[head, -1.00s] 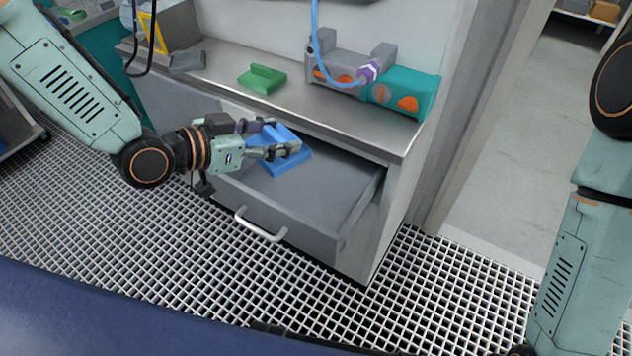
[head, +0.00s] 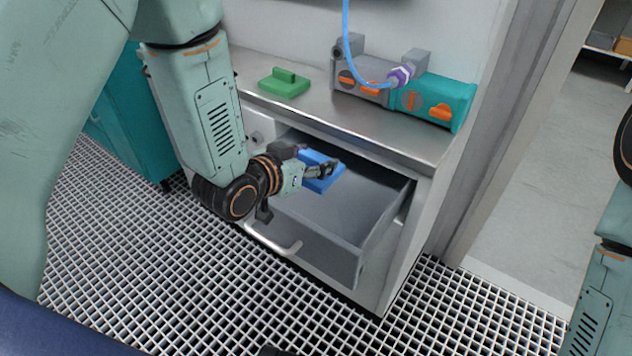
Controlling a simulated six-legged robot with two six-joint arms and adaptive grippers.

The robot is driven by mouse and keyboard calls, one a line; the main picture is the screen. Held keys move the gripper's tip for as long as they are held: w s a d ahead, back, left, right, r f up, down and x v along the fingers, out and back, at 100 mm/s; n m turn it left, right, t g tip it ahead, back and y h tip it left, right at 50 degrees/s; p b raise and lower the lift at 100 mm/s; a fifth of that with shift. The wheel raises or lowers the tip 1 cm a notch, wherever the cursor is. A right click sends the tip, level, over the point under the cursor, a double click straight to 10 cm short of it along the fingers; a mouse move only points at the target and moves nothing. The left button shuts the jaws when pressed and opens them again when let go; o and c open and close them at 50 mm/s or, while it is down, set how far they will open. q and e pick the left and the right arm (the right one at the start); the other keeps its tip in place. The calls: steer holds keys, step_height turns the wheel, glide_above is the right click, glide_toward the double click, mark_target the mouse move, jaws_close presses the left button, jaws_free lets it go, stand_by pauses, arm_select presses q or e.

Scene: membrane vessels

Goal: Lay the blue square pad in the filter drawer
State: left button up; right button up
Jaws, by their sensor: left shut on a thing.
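The blue square pad (head: 325,180) has a raised grip on top and is held at the open filter drawer (head: 358,222), over its left part. My left gripper (head: 322,170) is shut on the pad's raised grip. I cannot tell whether the pad touches the drawer floor or hangs just above it. The grey drawer is pulled out, with a curved handle (head: 272,240) on its front, and its right part is bare. My right gripper is not in view; only part of the right arm shows at the right edge.
A green pad with a raised grip (head: 284,83) lies on the steel counter (head: 318,103) above the drawer. A grey and teal vessel unit (head: 432,100) with a blue hose stands at the counter's right. Grating floor lies in front; a doorway opens at the right.

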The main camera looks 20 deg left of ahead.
arm_select(q)
steer(key=shift+a+f, duration=0.2)
steer(key=shift+f, duration=0.45)
step_height(320, 180, down, 3)
steer(key=shift+d+f+b, duration=0.1)
steer(key=shift+b, duration=0.75)
